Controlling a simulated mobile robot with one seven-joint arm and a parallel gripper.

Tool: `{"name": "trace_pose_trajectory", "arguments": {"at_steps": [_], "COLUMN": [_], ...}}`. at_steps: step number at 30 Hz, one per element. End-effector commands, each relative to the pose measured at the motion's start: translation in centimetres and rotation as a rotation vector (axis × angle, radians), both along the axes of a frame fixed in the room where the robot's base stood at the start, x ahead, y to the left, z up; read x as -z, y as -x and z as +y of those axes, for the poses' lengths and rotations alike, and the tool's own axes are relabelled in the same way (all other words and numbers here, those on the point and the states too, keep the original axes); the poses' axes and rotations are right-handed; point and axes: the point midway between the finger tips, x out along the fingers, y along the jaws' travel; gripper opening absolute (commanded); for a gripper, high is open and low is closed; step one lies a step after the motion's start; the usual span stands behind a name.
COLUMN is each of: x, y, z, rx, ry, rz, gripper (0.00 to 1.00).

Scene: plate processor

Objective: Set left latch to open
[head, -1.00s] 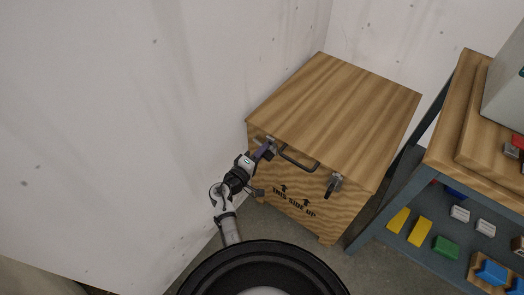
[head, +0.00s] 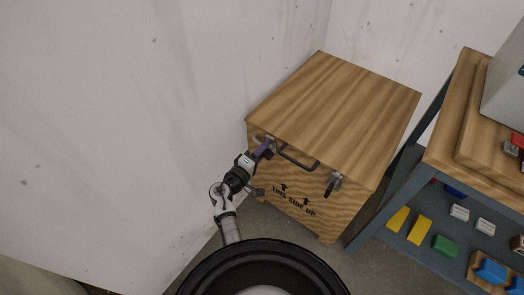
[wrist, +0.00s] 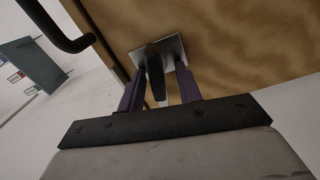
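The left latch is at the upper left of the wooden crate's front, mostly hidden by my gripper in the head view (head: 264,151). In the wrist view the left latch (wrist: 155,68) shows as a black lever on a silver metal plate. The two purple fingers of my gripper (wrist: 161,78) stand apart on either side of the lever. A gap shows between the lever and the right finger. The left finger is close to the lever; I cannot tell whether it touches. The crate lid (head: 335,100) looks closed.
A black handle (head: 298,161) is right of my gripper on the crate front. The right latch (head: 333,184) is further right. A white wall (head: 140,110) is close on the left. A shelf unit (head: 400,190) with coloured blocks stands on the right.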

Motion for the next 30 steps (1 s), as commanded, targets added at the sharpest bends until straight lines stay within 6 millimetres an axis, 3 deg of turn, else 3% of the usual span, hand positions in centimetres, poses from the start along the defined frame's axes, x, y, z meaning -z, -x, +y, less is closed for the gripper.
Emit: {"name": "trace_pose_trajectory", "arguments": {"at_steps": [7, 21, 30], "x": [0.1, 0.1, 0.0], "y": [1.6, 9.6, 11.2], "z": [1.3, 7.1, 8.1], "rx": [-0.005, -0.002, 0.001], "ry": [0.0, 0.0, 0.001], "rz": [0.0, 0.001, 0.001], "gripper": [0.35, 0.35, 0.35]}}
